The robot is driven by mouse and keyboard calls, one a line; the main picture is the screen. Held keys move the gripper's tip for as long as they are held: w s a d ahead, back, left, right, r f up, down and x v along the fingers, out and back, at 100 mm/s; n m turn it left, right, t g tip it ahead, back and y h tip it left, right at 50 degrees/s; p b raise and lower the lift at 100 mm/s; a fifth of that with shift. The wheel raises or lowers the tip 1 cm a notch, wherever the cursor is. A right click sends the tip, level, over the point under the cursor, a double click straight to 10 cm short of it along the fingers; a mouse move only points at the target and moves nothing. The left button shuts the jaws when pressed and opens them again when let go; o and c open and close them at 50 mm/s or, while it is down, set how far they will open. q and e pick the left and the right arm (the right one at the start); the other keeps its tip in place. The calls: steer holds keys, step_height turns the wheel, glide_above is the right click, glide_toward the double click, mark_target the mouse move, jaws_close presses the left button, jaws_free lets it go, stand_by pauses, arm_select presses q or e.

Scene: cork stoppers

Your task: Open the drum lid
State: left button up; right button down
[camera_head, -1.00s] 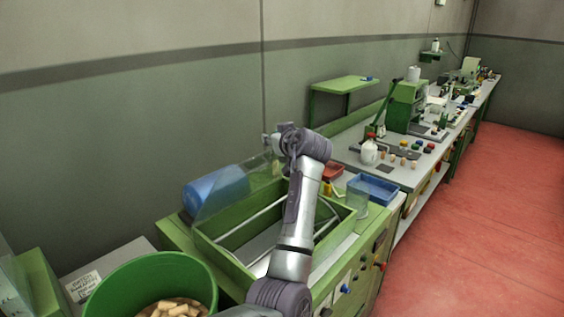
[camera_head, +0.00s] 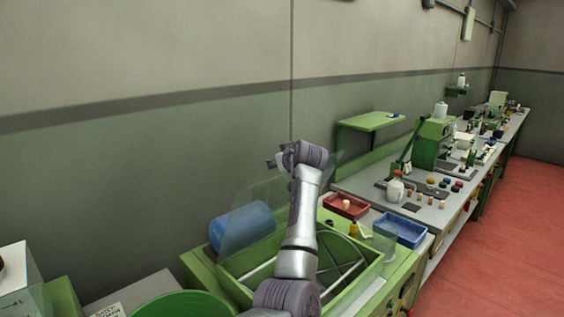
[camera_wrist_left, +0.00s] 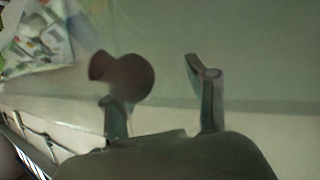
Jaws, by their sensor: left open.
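The drum machine is a green box (camera_head: 357,284) with a spoked drum (camera_head: 345,250) showing inside. Its clear lid (camera_head: 250,208) stands raised and tilted along the back side, in front of a blue cylinder (camera_head: 232,232). My left arm crosses over the box, and its gripper (camera_head: 277,162) is at the lid's upper part, partly hidden by the wrist. In the left wrist view the left gripper (camera_wrist_left: 162,105) is open. A dark brown round knob (camera_wrist_left: 130,77) shows near the left finger; I cannot tell whether they touch. My right gripper is not in view.
A green tub (camera_head: 185,305) is at the bottom left. A red tray (camera_head: 346,215) and a blue tray (camera_head: 402,240) sit right of the box. A bench with a green press (camera_head: 432,143) runs back along the wall. A green shelf (camera_head: 371,121) juts above it.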

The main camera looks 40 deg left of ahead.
arm_select(q)
steer(key=v, duration=1.2)
steer(key=shift+d, duration=0.25)
